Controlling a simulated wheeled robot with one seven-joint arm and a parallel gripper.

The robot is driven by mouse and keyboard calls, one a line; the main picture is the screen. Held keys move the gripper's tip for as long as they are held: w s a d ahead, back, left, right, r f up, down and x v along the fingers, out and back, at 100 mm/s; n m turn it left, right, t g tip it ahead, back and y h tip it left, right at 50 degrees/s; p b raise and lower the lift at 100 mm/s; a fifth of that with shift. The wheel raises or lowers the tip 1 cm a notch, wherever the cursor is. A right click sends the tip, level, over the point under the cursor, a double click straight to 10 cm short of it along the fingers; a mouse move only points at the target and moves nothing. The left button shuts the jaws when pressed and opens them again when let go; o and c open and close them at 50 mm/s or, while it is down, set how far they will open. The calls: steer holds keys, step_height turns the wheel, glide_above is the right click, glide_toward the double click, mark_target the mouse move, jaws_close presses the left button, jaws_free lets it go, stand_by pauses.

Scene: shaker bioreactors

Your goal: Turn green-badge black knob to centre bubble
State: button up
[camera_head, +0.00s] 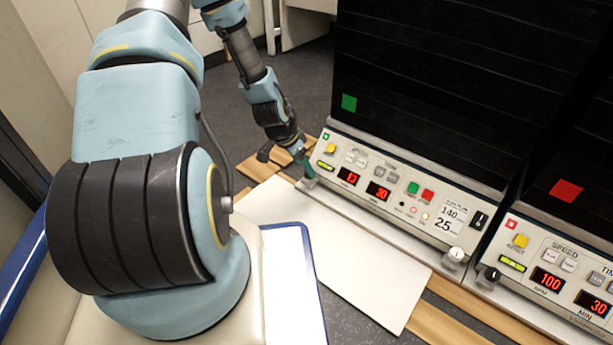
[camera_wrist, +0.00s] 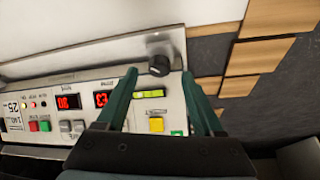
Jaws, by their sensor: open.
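The green-badge unit (camera_head: 400,195) stands left of a red-badge unit in the head view. Its green badge (camera_wrist: 177,133), yellow button and yellow-green bubble level (camera_wrist: 150,93) show in the wrist view; the level is also in the head view (camera_head: 326,165). The bubble's exact place is too small to tell. The black knob (camera_wrist: 159,66) sits at the unit's corner, beside the level. My gripper (camera_wrist: 160,74) is open, with one green finger on either side of the knob's near end; I cannot tell whether they touch it. In the head view my gripper (camera_head: 306,168) hides most of that corner.
The red-badge unit (camera_head: 560,270) has its own black knob (camera_head: 489,274) and level (camera_head: 512,263). A pale knob (camera_head: 455,256) is at the green-badge unit's right corner. A white board (camera_head: 340,255) lies in front, over wooden strips (camera_head: 440,325).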

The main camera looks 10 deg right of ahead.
steer(key=shift+b+x, duration=0.6)
steer(key=shift+x, duration=1.05)
steer(key=shift+r, duration=0.1)
jaws_close()
